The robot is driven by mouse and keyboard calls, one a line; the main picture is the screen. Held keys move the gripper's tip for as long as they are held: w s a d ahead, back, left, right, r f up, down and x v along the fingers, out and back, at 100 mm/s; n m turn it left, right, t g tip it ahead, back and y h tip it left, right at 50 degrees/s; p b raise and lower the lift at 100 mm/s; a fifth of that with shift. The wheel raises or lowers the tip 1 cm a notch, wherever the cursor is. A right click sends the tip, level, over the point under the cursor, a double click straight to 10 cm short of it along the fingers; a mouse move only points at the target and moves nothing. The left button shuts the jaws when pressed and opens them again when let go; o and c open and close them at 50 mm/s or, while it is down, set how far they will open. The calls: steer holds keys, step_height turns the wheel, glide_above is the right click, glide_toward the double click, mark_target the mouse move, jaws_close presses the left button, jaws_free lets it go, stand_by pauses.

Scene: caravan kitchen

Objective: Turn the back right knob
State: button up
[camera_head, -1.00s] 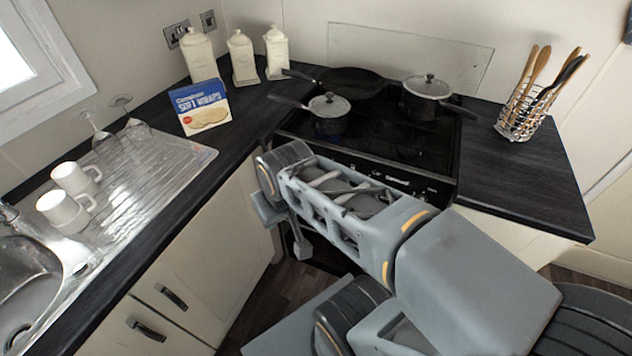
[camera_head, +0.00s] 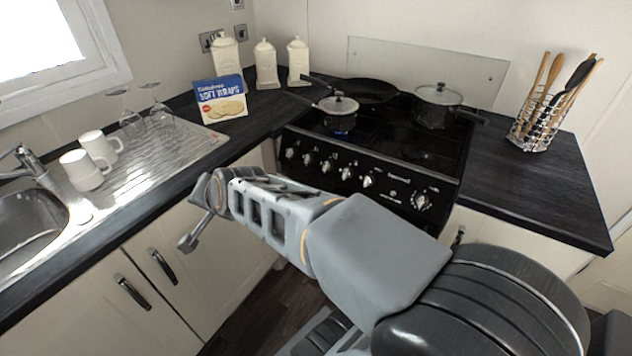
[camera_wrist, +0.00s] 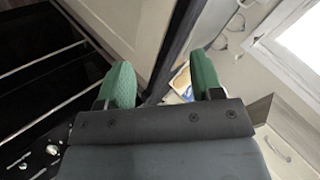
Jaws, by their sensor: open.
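The black stove (camera_head: 330,190) has a front panel with a row of silver knobs, including one at the left end (camera_head: 290,153), one near the middle (camera_head: 368,181) and one at the right end (camera_head: 422,201). I cannot tell which is the back right knob; the labels are too small to read. My gripper is open and empty in the wrist view (camera_wrist: 162,82), with green pads apart. In the head view it is left of the stove front, before the cabinets, partly hidden by my arm. A silver knob (camera_wrist: 52,150) shows at the wrist view's lower left, apart from the fingers.
A small lidded pot (camera_head: 338,122), a frying pan (camera_head: 370,90) and a larger pot (camera_head: 436,110) stand on the hob. A utensil basket (camera_head: 535,128) is on the right counter. A wraps box (camera_head: 222,100) and canisters stand left. Some floor below is clear.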

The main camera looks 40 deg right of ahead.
steer(key=w+d+f+m+t+h+b, duration=0.45)
steer(key=w+d+m+b, duration=0.25)
steer(key=m, duration=0.4)
steer(key=m+g+h+b, duration=1)
steer(key=m+h+b, duration=0.35)
steer(key=m, duration=1.55)
glide_toward(325, 163)
steer(key=shift+m, duration=0.3)
steer(key=x, duration=0.7)
steer(key=shift+d+f+b, duration=0.1)
steer(key=shift+d+b, duration=0.25)
steer(key=shift+d, duration=0.05)
steer(key=shift+w+d, duration=0.25)
steer(key=shift+d, duration=0.4)
steer(key=shift+c, duration=0.2)
steer(key=c, duration=0.9)
steer(key=shift+o, duration=0.2)
